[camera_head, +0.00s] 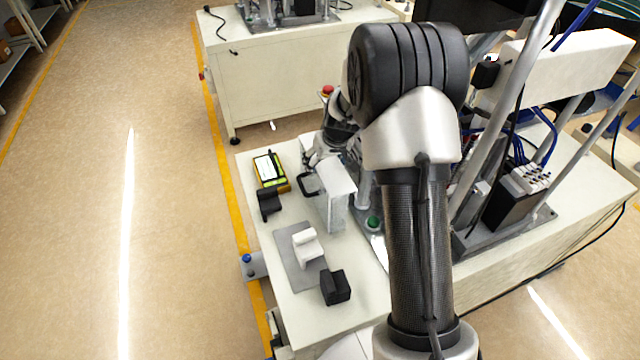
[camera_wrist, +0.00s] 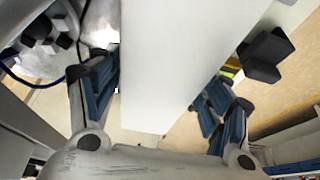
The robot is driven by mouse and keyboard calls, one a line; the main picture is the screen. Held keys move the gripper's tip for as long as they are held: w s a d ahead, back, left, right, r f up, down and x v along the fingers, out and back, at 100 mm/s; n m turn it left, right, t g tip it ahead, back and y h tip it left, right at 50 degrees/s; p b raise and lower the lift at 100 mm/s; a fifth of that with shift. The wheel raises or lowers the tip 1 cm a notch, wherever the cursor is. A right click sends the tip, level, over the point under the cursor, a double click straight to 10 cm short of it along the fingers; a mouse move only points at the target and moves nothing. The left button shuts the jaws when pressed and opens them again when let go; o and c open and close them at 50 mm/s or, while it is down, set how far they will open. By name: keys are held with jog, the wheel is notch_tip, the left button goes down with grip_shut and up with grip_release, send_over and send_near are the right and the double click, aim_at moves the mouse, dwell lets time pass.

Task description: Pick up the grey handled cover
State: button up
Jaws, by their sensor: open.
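The grey handled cover (camera_head: 336,200) looks like a pale upright box on the worktable in the head view. A black loop handle (camera_head: 309,185) shows at its left side. My gripper (camera_head: 317,158) is at the cover's far side, partly hidden behind my arm. In the wrist view, my gripper (camera_wrist: 162,88) is open, with its blue-padded fingers on either side of a pale slab, which appears to be the cover (camera_wrist: 180,50). I cannot tell whether the fingers touch it.
A yellow-green device (camera_head: 269,170) lies at the far left. Feeder frames and a black box (camera_head: 508,205) crowd the right. The floor at left is clear.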

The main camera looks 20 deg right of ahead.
jog(key=shift+c, duration=0.4)
jog(key=c, duration=1.4)
